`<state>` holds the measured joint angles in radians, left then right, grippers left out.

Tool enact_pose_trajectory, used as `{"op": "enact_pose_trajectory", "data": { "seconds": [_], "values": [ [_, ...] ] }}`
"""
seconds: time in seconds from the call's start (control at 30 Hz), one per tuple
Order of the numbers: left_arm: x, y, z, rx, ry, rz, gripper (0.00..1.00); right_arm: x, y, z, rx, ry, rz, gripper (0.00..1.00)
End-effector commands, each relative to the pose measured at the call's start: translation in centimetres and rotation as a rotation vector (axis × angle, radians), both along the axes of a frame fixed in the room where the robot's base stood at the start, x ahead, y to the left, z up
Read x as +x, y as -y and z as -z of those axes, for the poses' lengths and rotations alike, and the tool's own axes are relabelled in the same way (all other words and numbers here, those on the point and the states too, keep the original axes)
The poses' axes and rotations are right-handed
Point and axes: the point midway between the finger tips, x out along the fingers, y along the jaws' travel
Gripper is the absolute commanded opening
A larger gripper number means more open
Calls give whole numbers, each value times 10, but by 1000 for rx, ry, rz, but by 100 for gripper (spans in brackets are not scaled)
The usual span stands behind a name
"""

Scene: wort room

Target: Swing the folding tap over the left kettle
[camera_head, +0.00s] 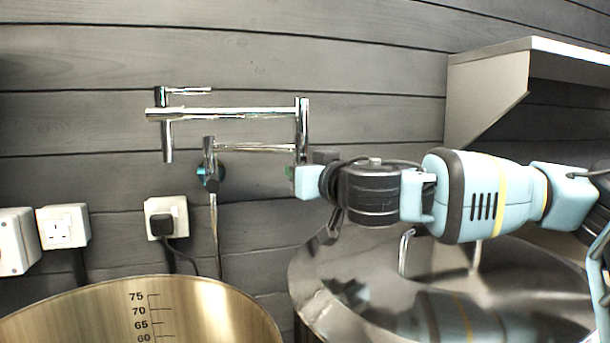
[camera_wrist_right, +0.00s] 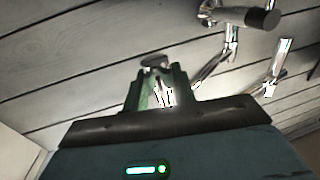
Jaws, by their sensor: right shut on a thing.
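The chrome folding tap (camera_head: 230,113) is fixed to the dark wall. Its lower arm runs right from the wall mount (camera_head: 210,172) to an upright joint, and its upper arm folds back left, ending in a downward spout (camera_head: 168,145). In the head view the spout is above the left kettle (camera_head: 190,300); whether it is over the opening in depth, I cannot tell. My right gripper (camera_head: 298,178) is shut on the tap at the lower end of the upright joint. In the wrist view its green fingers (camera_wrist_right: 160,94) close around shiny metal. My left gripper is out of view.
A steel right kettle (camera_head: 360,275) stands below my right arm. Sockets (camera_head: 63,227) and a plugged-in black plug (camera_head: 161,225) with a cable are on the wall. A shelf (camera_head: 535,48) juts out at upper right. The wall space left of the spout is clear.

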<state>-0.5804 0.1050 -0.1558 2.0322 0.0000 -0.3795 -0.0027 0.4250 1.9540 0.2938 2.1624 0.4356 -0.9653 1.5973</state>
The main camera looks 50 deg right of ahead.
Motion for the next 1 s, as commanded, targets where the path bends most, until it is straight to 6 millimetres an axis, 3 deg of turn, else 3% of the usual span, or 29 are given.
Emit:
{"op": "enact_pose_trajectory", "data": {
  "seconds": [0.47,0.5,0.63,1.0],
  "values": [
    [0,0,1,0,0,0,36,-2,-9,2,0,-3,-17,0],
    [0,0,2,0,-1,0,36,-2,-9,2,0,-3,-17,27],
    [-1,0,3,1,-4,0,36,-1,-8,1,0,-3,-15,44],
    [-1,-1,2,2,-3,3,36,-3,-6,0,0,-1,-8,46]
  ]
}}
